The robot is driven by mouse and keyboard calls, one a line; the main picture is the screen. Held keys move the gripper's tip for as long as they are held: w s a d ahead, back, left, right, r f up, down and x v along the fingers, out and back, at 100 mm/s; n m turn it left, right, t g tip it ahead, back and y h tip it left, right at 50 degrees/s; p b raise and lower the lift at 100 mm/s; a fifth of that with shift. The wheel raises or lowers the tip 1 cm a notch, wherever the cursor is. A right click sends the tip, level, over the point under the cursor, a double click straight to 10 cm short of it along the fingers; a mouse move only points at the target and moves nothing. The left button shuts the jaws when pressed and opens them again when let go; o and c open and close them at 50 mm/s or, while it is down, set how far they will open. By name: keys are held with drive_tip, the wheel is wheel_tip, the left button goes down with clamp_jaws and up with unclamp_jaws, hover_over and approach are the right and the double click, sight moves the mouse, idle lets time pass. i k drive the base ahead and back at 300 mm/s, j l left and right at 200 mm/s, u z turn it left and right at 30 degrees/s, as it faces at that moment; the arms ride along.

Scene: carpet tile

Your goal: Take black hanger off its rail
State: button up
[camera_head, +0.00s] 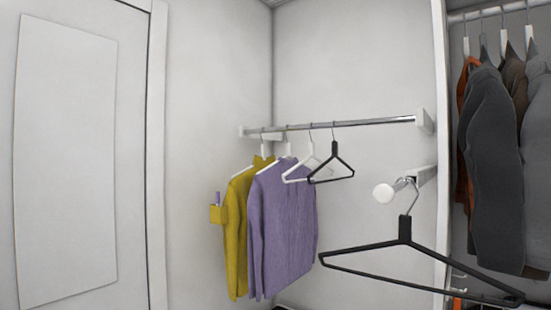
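A large black hanger (404,236) hangs empty in the foreground at the lower right. Its metal hook goes up to a short metal rail (402,184) with a round white end cap (384,193), which juts out from the wall toward me. A smaller black hanger (334,152) hangs empty on the long metal rail (370,122) along the back wall. My gripper is not in view.
On the long rail, an empty white hanger (309,162) is beside the smaller black one, with a purple shirt (283,225) and a yellow shirt (237,235) to the left. Dark clothes (492,170) hang beyond a white partition (441,100). A door (68,160) is at left.

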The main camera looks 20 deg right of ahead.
sight(334, 143)
drive_tip(key=i+j+u, duration=0.55)
drive_tip(key=u, duration=0.25)
drive_tip(key=i+u, duration=0.35)
drive_tip(key=i+j+z, duration=0.2)
drive_tip(key=i, duration=0.3)
drive_tip(key=i+z, duration=0.2)
drive_tip(key=i, duration=0.3)
